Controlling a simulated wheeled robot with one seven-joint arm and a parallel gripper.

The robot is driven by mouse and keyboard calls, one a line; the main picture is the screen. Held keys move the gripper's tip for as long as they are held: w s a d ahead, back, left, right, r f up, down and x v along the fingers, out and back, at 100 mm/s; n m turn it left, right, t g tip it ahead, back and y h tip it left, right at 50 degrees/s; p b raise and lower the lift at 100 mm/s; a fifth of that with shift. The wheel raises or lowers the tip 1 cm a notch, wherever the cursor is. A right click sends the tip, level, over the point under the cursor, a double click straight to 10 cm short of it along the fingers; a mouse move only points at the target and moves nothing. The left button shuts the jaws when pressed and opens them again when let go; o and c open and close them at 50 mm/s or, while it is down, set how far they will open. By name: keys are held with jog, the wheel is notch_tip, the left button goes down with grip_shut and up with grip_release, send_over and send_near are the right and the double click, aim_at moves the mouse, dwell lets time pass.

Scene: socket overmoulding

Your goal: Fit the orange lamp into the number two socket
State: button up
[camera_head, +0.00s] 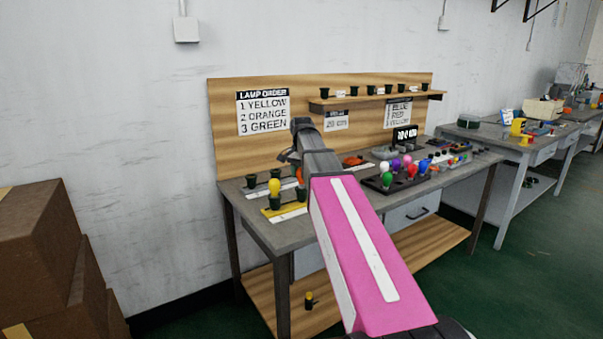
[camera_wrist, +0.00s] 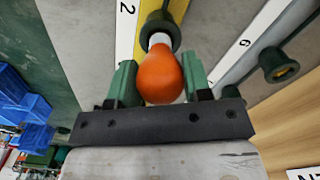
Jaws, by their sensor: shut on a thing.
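The orange lamp (camera_wrist: 160,78) sits between the green fingers of my gripper (camera_wrist: 159,84) in the wrist view, which are shut on it. Its pale base points at a dark green socket (camera_wrist: 163,27) beside a white strip marked 2 (camera_wrist: 125,12). The base overlaps the socket mouth; I cannot tell how deep it is. In the head view, my arm hides most of the gripper, and a bit of orange (camera_head: 299,174) shows beside it. A yellow lamp (camera_head: 275,186) stands upright in a socket on the yellow-edged strip (camera_head: 285,209) at the bench's left end.
Another green socket (camera_wrist: 279,66) is at the right in the wrist view. A dark tray (camera_head: 398,184) of coloured lamps stands right of my arm. The lamp order sign (camera_head: 263,112) lists yellow, orange, green. A shelf (camera_head: 375,98) with several sockets runs along the back board.

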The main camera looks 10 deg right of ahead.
jog(key=shift+f, duration=0.45)
jog(key=o, duration=1)
jog(key=shift+r, duration=0.1)
notch_tip(320, 180, up, 10)
jog(key=shift+f, duration=0.1)
jog(key=shift+r, duration=0.45)
jog(key=shift+s, duration=0.1)
